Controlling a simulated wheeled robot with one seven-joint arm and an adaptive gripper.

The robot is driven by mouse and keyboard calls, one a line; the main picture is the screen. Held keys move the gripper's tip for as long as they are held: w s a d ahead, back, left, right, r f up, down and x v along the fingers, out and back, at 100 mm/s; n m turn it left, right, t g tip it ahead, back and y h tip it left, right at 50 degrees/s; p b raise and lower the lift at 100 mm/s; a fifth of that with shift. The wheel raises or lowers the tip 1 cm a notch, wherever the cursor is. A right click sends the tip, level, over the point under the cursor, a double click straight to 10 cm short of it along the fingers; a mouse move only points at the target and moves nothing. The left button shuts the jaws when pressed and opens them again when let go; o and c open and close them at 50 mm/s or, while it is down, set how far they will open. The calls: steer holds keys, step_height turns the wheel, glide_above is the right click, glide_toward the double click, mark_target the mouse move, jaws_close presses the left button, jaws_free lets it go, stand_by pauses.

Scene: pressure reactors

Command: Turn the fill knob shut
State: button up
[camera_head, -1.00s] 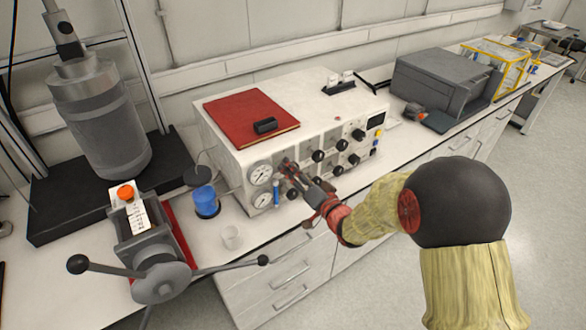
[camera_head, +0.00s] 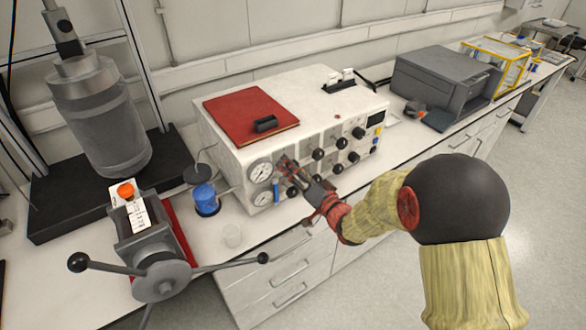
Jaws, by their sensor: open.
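A white control box (camera_head: 225,150) stands on the bench, with two round gauges (camera_head: 261,172) at the left of its front panel and several black knobs (camera_head: 318,154) to their right. I cannot tell from any label which knob is the fill knob. My gripper (camera_head: 286,166) is at the panel's left part, just right of the upper gauge, with its fingers pointing at the panel. It is open. The fingers and wrist hide the panel part and any knob right behind them. I cannot tell whether the fingers touch a knob.
A red book (camera_head: 250,115) with a small black object lies on the box. A vise-like device with long handles (camera_head: 162,280) is at the front left. A grey machine (camera_head: 440,85) stands at right.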

steer(key=shift+s+d, duration=0.1)
steer(key=v, duration=1.1)
steer(key=shift+s+d, duration=0.2)
steer(key=shift+s, duration=0.1)
